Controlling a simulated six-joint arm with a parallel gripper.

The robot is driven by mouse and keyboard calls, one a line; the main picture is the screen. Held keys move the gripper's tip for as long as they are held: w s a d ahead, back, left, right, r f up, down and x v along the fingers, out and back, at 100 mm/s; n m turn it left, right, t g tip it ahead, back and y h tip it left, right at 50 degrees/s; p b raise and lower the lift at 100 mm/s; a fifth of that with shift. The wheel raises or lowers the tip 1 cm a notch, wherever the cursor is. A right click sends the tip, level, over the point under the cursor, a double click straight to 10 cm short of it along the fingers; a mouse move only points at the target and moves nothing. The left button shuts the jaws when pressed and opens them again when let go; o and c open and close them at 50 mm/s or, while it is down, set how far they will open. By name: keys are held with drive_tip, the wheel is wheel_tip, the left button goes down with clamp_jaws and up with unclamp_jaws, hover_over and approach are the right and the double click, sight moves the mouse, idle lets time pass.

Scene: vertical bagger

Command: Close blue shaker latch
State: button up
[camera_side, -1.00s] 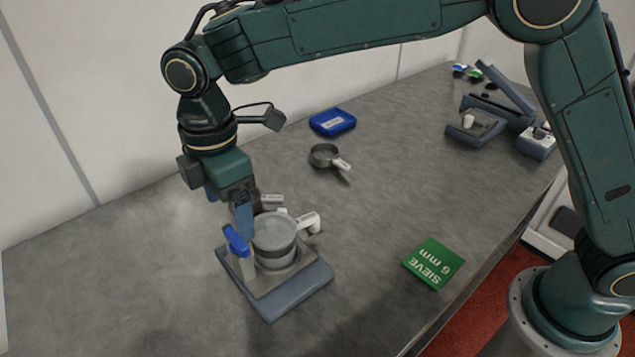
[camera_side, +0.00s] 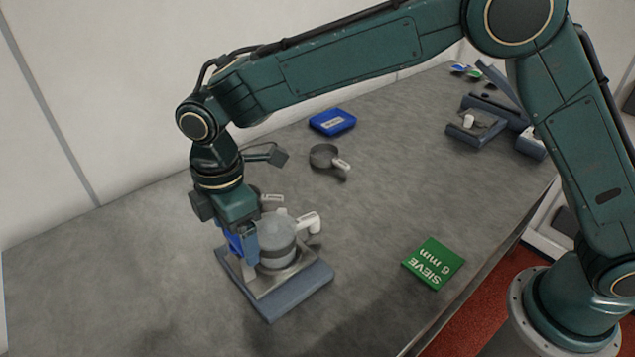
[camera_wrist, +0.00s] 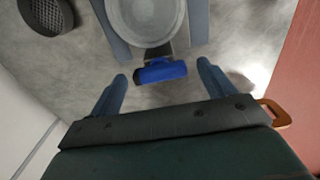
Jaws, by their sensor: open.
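The blue latch (camera_wrist: 161,71) lies between my gripper's two fingers in the wrist view, beside the rim of the grey round pan (camera_wrist: 146,18). In the side view the latch (camera_side: 236,243) is mostly hidden behind my gripper (camera_side: 244,250). The grey shaker base (camera_side: 297,295) stands on the table with the pan (camera_side: 277,243) on it. My gripper (camera_wrist: 160,92) is open, its fingers pointing down on either side of the latch. I cannot tell whether a finger touches the latch.
A dark mesh sieve (camera_wrist: 46,14) sits close behind the shaker. Another handled sieve (camera_side: 323,155) and a blue box (camera_side: 332,122) lie farther back. A green "SIEVE 6 mm" plate (camera_side: 434,262) is at the right. The table in front and left is clear.

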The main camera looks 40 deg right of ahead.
drive_tip(key=c, duration=0.9)
